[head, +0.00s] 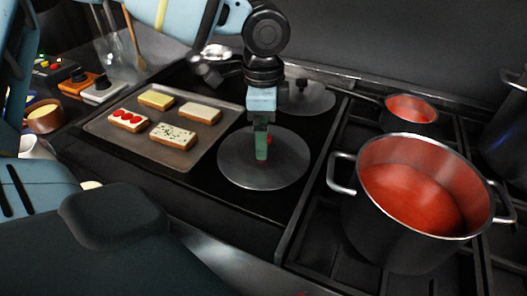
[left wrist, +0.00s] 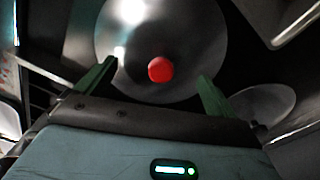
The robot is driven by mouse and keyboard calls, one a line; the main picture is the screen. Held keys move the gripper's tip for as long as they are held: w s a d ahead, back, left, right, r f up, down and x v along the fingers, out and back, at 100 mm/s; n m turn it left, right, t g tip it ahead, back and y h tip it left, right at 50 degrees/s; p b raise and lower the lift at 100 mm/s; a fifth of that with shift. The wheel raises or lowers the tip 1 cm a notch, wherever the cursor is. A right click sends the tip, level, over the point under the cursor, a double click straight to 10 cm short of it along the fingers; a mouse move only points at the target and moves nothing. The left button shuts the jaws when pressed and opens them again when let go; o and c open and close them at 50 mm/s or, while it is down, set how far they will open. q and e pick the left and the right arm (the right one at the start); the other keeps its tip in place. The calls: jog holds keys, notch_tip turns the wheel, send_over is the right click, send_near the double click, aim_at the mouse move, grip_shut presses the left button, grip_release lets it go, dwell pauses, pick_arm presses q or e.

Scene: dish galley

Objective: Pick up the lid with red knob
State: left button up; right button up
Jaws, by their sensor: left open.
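The lid with the red knob (head: 262,174) is a round metal disc lying flat on the dark stovetop in the head view. Its red knob (head: 269,140) is mostly hidden behind my left gripper (head: 261,148), which points down over the lid. In the left wrist view the lid (left wrist: 200,50) is ahead of the gripper (left wrist: 155,75). The red knob (left wrist: 160,69) shows between the two open green fingers, with space on both sides. My right gripper is not in view.
A second lid with a dark knob (head: 312,98) lies behind. A tray (head: 210,150) with several topped bread slices is to the left. A large pot (head: 400,235) of red sauce and a smaller red-filled pan (head: 409,112) stand to the right.

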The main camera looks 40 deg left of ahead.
pick_arm(q)
jog(key=shift+w+f, duration=0.1)
jog(key=shift+f, duration=1.4)
jog(key=shift+f, duration=0.15)
grip_shut()
